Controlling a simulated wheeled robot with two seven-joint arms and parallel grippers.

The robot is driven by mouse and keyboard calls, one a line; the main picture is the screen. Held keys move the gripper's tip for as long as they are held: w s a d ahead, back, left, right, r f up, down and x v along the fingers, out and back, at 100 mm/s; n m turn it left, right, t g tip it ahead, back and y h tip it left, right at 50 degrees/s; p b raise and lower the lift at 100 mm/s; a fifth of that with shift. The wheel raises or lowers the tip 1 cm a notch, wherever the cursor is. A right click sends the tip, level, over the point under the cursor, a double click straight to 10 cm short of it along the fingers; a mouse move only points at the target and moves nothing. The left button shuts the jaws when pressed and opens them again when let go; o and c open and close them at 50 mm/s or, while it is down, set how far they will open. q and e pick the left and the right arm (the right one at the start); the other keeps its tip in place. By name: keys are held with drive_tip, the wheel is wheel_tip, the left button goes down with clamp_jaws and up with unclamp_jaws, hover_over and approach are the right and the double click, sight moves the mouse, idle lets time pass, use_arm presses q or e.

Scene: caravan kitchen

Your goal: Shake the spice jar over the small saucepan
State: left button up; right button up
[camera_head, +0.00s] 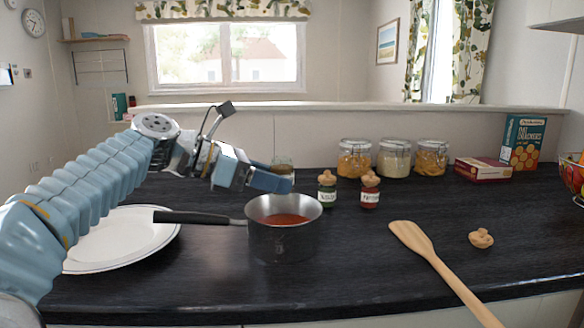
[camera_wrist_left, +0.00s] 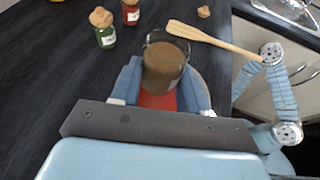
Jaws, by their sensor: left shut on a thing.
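My left gripper (camera_head: 268,180) is shut on a glass spice jar (camera_head: 283,163) with brown contents. In the left wrist view the jar (camera_wrist_left: 165,68) sits between the two fingers (camera_wrist_left: 160,92), and no stopper shows on it. In the head view the gripper mostly hides the jar, so its tilt is hard to tell. The small saucepan (camera_head: 283,242), with red contents, stands on the counter just below the gripper, its handle pointing left. The red contents (camera_wrist_left: 158,100) show below the jar in the wrist view. My right gripper is not in view.
Green (camera_head: 327,190) and red (camera_head: 370,190) stoppered jars stand behind the saucepan, to its right. A wooden spatula (camera_head: 432,258) and a loose stopper (camera_head: 481,238) lie at right. A white plate (camera_head: 110,242) is at left. Storage jars (camera_head: 393,160) and boxes (camera_head: 522,142) line the back.

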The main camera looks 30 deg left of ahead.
use_arm(q)
drive_tip(key=shift+w+a, duration=0.1)
drive_tip(key=shift+w, duration=0.15)
drive_tip(key=shift+w+a+f+m+t+y, duration=0.1)
drive_tip(key=shift+a+f+m+t+y, duration=0.1)
drive_tip(key=shift+m+y, duration=0.3)
drive_tip(key=shift+w+a+f+m+t+y, duration=0.1)
drive_tip(key=shift+f+m+t+y, duration=0.15)
drive_tip(key=shift+m, duration=0.45)
drive_tip(key=m+y+b, duration=0.1)
drive_tip(key=m+t+y+b, duration=0.1)
drive_tip(key=m+b, duration=0.1)
drive_tip(key=a+m+t+y+b, duration=0.1)
drive_tip(key=b, duration=0.1)
drive_tip(key=shift+w+f+m+y, duration=0.25)
drive_tip(key=shift+f+m+y, duration=0.05)
drive_tip(key=shift+f+y, duration=0.1)
drive_tip(key=shift+b, duration=0.3)
drive_tip(key=shift+r+m+t+y, duration=0.25)
drive_tip(key=shift+m, duration=0.05)
drive_tip(key=shift+r+m+b, duration=0.2)
drive_tip(key=shift+m+b, duration=0.15)
drive_tip(key=shift+m, duration=0.05)
